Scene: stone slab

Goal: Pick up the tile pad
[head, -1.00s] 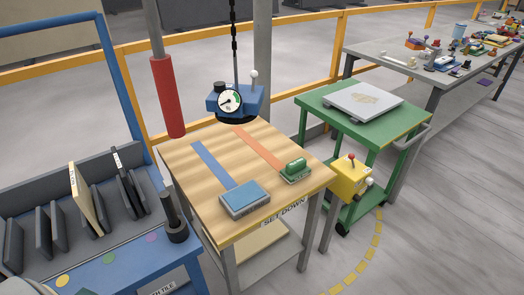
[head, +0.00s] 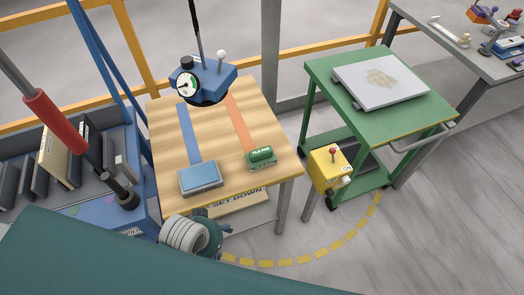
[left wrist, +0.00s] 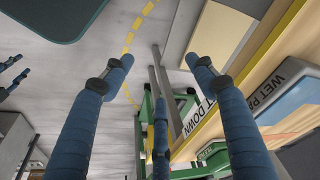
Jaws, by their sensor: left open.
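The tile pad is a green block with a rounded handle (head: 261,156), on the right side of the wooden table top at the end of an orange stripe. My left gripper (head: 208,232) is low in front of the table's near edge, apart from the pad and partly hidden by my own body. In the left wrist view its blue fingers (left wrist: 158,76) are spread with nothing between them. Dark blue fingers at that view's left edge (left wrist: 12,72) look like my right gripper, cut off.
A blue-topped wet pad (head: 201,177) lies left of the tile pad. A blue device with a gauge (head: 205,80) hangs above the table's back. A yellow box (head: 328,170) and a green cart (head: 318,75) stand to the right. A rack of tiles (head: 60,160) is left.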

